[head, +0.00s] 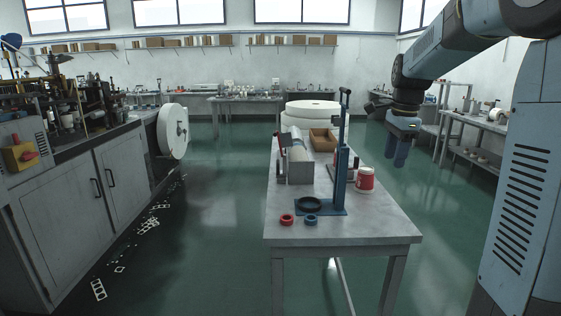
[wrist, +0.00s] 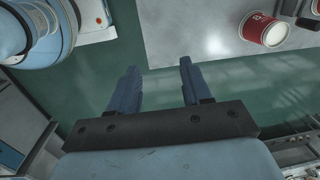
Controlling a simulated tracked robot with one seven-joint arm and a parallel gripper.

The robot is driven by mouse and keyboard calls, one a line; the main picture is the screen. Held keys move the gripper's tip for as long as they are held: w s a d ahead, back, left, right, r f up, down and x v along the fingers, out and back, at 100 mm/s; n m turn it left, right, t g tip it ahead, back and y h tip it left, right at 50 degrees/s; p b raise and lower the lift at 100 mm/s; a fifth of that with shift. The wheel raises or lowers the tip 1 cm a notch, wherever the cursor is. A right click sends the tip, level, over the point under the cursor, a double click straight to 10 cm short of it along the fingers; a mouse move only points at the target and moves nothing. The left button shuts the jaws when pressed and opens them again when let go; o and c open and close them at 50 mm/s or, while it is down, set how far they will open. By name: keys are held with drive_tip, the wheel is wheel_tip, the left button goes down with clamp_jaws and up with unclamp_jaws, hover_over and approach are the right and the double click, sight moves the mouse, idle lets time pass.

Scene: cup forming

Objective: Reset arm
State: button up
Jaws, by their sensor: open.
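My gripper (head: 398,152) hangs at the end of my arm in the head view, over the floor just right of the table (head: 370,228). Its fingers point down. In the wrist view my gripper (wrist: 157,82) has its two blue fingers apart with nothing between them. Green floor and the table's edge show beyond the fingertips. A red and white cup (head: 365,179) stands on the table, to the left of and below my gripper in the head view. The cup (wrist: 264,30) also shows at the upper right of the wrist view, clear of the fingers.
A blue lever stand (head: 341,165) rises from the table, with a red ring (head: 287,219) and a blue ring (head: 311,219) in front. A machine cabinet (head: 95,180) stands at left. A side bench (head: 480,121) stands at right. Green floor is open around the table.

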drive_tip(key=s+a+f+n+t, duration=0.1)
drive_tip(key=s+a+n+t, duration=0.1)
drive_tip(key=s+n, duration=0.6)
drive_tip(key=s+a+f+n+t, duration=0.1)
drive_tip(key=s+a+n, duration=0.4)
drive_tip(key=s, duration=1.4)
drive_tip(key=n+t, duration=0.1)
drive_tip(key=n, duration=0.3)
drive_tip(key=shift+s+t, duration=0.15)
drive_tip(key=shift+t, duration=0.15)
drive_tip(key=shift+c, duration=0.6)
drive_tip(key=shift+s, duration=0.1)
